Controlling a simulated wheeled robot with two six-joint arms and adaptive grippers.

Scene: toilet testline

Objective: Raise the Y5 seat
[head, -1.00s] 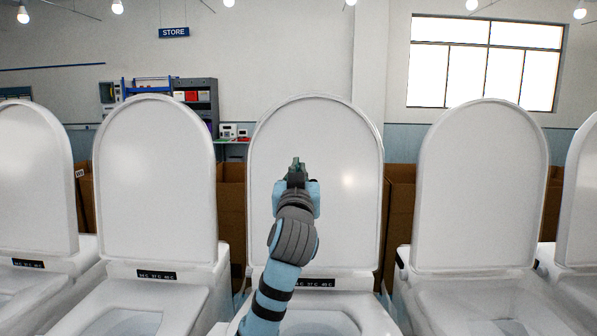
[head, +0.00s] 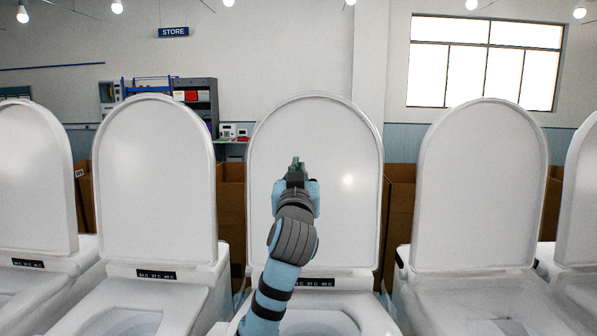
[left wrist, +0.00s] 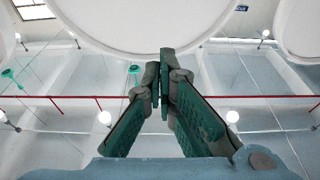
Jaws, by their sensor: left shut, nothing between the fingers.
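The middle toilet (head: 348,315) stands straight ahead, with a rounded white panel (head: 345,215) upright behind its bowl. I see no Y5 mark, and I cannot tell whether the panel is the lid alone or lid and seat together. My left gripper (head: 296,163) is shut and empty, pointing up in front of the panel and hiding part of it. In the left wrist view, the shut fingertips (left wrist: 163,65) overlap the lower edge of a curved white panel (left wrist: 145,22); contact is unclear. My right gripper is not in view.
Similar toilets with upright panels stand to the left (head: 155,180) and right (head: 480,190). Brown boxes (head: 232,215) fill gaps behind them. A shelf (head: 195,100) and a window (head: 485,62) are at the back.

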